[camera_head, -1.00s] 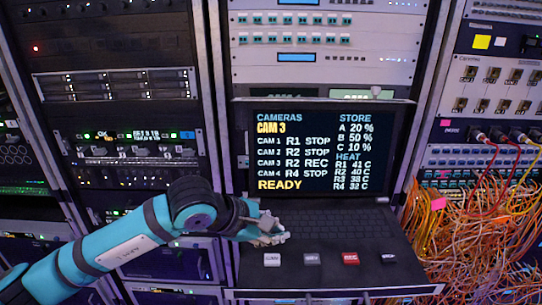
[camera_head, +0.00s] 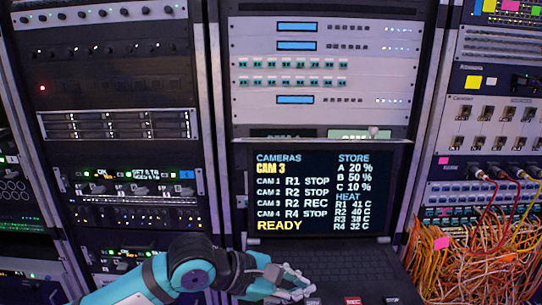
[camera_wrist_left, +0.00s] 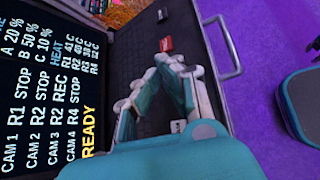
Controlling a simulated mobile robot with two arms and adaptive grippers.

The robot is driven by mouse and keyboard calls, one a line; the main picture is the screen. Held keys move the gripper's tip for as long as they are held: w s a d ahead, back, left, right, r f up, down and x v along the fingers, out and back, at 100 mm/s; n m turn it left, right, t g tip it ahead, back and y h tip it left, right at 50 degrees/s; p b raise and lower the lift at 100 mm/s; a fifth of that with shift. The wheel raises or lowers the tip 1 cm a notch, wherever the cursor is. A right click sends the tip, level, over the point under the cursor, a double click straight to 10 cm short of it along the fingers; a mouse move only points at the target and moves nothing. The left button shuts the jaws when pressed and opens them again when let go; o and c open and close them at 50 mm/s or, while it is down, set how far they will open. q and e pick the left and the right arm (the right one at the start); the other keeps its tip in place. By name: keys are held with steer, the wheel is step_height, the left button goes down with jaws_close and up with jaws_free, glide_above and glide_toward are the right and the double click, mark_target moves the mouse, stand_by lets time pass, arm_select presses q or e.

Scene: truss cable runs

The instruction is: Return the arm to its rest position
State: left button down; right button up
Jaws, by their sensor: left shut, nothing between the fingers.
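My left arm comes in from the lower left in the head view, and its gripper (camera_head: 303,288) is over the lower left of the console keyboard (camera_head: 350,268). The fingers are together with nothing between them. They also show in the left wrist view (camera_wrist_left: 166,66), over the dark keyboard near the row of keys. The gripper covers part of the keyboard and of the key row. I cannot tell whether it touches the console. My right gripper is not in view.
A screen (camera_head: 325,190) reading READY stands behind the keyboard. A red key (camera_head: 352,300) and a black key (camera_head: 391,300) lie at the lower edge. Orange cables (camera_head: 460,260) hang at the right. A metal handle (camera_wrist_left: 228,45) borders the console. Racks stand at the left.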

arm_select(q)
steer(key=s+d+r+n+g+h, duration=0.1)
steer(key=s+d+r+n+h, duration=0.35)
steer(key=s+r+h, duration=0.35)
steer(key=w+a+r+n+t+h, duration=0.2)
steer(key=w+a+r+n+t, duration=0.35)
steer(key=n+t, duration=0.75)
steer(key=w+a+f+n+t+y, duration=0.1)
steer(key=w+a+f+n+y, duration=0.1)
steer(key=a+f+n+y, duration=0.75)
steer(key=w+a+f+n+t+y, duration=0.2)
steer(key=a+f+n+y, duration=0.2)
steer(key=a+n+y, duration=1.05)
steer(key=s+f+n+g+h, duration=0.1)
steer(key=s+f+n+g, duration=0.35)
steer(key=f, duration=0.35)
steer(key=s+f+n+g+h, duration=0.1)
steer(key=s+f+n+g, duration=0.3)
steer(key=f, duration=0.3)
steer(key=s+f+n+g+h, duration=0.25)
steer(key=s+f+g, duration=0.6)
steer(key=s, duration=0.75)
step_height(320, 180, down, 28)
steer(key=s, duration=0.2)
steer(key=s+a+f+g, duration=0.1)
steer(key=s+a+f, duration=0.2)
steer(key=s+f, duration=1.2)
steer(key=shift+s+a+f+y, duration=0.15)
steer(key=shift+s+f+y, duration=0.2)
steer(key=shift+s+y, duration=0.15)
